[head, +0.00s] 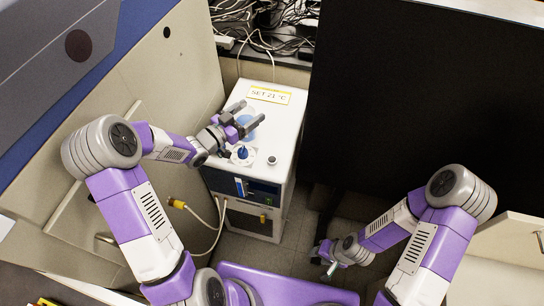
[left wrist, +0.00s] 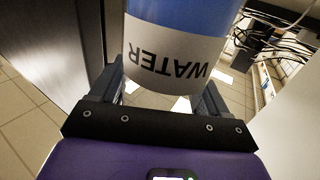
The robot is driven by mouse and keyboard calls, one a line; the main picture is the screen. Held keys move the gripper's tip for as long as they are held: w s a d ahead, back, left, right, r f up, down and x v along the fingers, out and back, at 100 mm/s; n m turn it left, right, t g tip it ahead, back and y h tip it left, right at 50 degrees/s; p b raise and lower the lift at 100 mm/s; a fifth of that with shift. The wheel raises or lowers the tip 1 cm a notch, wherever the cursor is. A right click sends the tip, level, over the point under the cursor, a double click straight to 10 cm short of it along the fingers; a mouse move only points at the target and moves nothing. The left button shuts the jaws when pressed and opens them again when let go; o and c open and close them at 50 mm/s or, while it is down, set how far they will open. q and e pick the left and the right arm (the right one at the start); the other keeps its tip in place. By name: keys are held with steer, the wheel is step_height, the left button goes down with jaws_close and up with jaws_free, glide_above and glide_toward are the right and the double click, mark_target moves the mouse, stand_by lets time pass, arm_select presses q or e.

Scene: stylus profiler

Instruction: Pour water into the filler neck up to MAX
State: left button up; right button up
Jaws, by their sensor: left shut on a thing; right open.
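The white chiller box (head: 285,110) stands on the floor with a "SET 21 °C" label on its top. A round white fitting with a blue middle (head: 242,154), apparently the filler neck, is near the front of that top. My left gripper (head: 247,117) is shut on a blue bottle (head: 249,130) above the box top, just behind the fitting. In the left wrist view the bottle (left wrist: 180,55) sits between the fingers, its white WATER label upside down. Its mouth and any flow are hidden, and no MAX mark is readable. My right gripper (head: 325,256) is low at the right, empty and open.
A beige panel (head: 150,70) is at left, a large black panel (head: 420,100) at right.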

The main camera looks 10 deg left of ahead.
mark_target(240, 106)
arm_select(q)
steer(key=shift+r, duration=0.1)
steer(key=shift+r+p, duration=1.6)
steer(key=shift+r, duration=0.85)
